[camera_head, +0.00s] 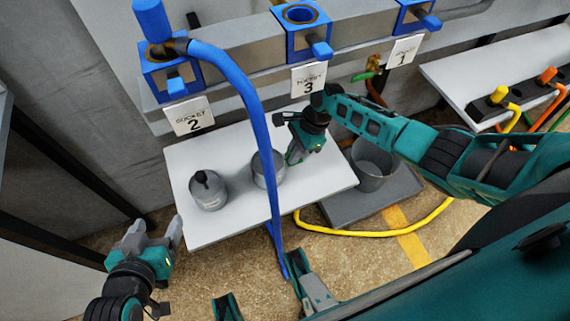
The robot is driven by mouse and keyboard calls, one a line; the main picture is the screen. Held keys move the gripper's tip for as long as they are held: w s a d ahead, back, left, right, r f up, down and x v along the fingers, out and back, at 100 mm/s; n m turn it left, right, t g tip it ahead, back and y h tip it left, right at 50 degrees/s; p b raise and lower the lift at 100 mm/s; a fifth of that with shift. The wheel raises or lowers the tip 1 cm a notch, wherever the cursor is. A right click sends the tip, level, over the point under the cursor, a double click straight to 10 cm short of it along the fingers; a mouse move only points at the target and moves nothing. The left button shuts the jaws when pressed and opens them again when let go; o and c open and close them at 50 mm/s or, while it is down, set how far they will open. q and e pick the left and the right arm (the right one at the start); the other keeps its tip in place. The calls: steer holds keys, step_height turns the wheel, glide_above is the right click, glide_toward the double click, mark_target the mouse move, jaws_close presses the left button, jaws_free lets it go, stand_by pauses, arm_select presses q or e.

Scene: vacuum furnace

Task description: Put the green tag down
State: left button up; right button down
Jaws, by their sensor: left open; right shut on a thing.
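My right gripper (296,150) reaches down over the white table (225,225). It is shut on a small green piece (294,156), which looks like the green tag; the fingers hide part of it. The tag is just right of a grey cylindrical container (265,170); I cannot tell whether it touches the tabletop. My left gripper (160,236) is open and empty, at the left of the table, over the floor.
A grey lidded canister (208,190) stands on the table. A grey bucket (371,165) stands on a dark platform to the right. A yellow hose (375,233) lies on the floor. Blue sockets (300,18) line the wall above signs.

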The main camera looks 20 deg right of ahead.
mark_target(293, 170)
step_height(293, 170, down, 5)
steer(key=b, duration=0.2)
steer(key=shift+f+b, duration=0.1)
steer(key=shift+b, duration=0.2)
steer(key=shift+f, duration=0.15)
steer(key=c, duration=1.2)
jaws_free()
